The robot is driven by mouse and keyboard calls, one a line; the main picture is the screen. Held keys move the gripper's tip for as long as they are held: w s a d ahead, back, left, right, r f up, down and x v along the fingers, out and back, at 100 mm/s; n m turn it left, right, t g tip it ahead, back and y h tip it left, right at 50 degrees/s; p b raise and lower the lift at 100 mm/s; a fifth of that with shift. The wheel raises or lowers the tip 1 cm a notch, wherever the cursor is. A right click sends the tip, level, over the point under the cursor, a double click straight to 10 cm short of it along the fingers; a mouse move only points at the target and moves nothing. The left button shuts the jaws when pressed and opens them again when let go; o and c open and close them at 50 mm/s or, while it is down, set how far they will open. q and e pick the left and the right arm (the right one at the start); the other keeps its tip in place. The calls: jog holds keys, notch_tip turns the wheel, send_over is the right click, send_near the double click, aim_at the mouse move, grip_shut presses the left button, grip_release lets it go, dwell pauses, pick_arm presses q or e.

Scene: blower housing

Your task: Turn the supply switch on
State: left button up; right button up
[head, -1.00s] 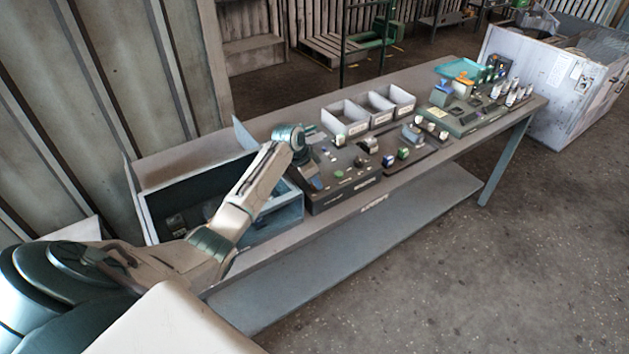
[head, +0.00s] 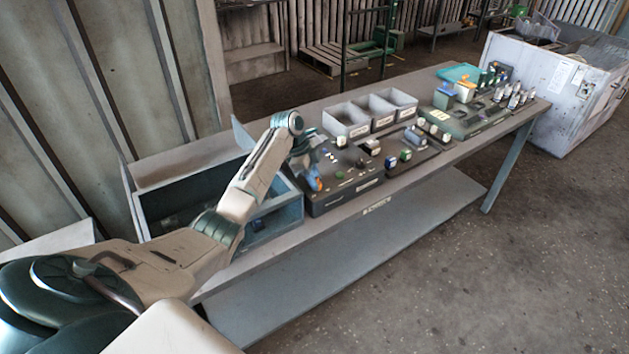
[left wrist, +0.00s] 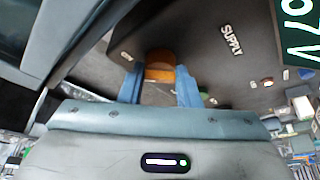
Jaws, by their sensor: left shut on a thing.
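The supply switch shows as an orange handle (left wrist: 160,66) in the left wrist view, on a dark panel by the white word "SUPPLY". My left gripper (left wrist: 160,92) has its two blue fingers on either side of the orange handle and is shut on it. In the head view, my left gripper (head: 314,178) reaches down to the left part of the dark panel (head: 345,198), and a bit of orange shows at its tips. The handle's lower part and its exact setting are hard to make out. My right gripper is in neither view.
An open grey-blue bin (head: 275,225) stands left of the panel. Three light trays (head: 347,128) stand behind it. More panels with switches and a green board (head: 460,122) lie to the right along the bench. The lower shelf (head: 350,262) is bare.

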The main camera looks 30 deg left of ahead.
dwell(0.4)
pick_arm(q)
jog(key=o, duration=1)
jog(key=shift+c, duration=0.2)
jog(key=shift+a+r, duration=0.1)
jog(key=shift+a+r+b, duration=0.15)
jog(key=shift+r+b, duration=0.2)
jog(key=b+v, duration=0.3)
jog(key=v, duration=0.7)
jog(key=shift+f, duration=0.1)
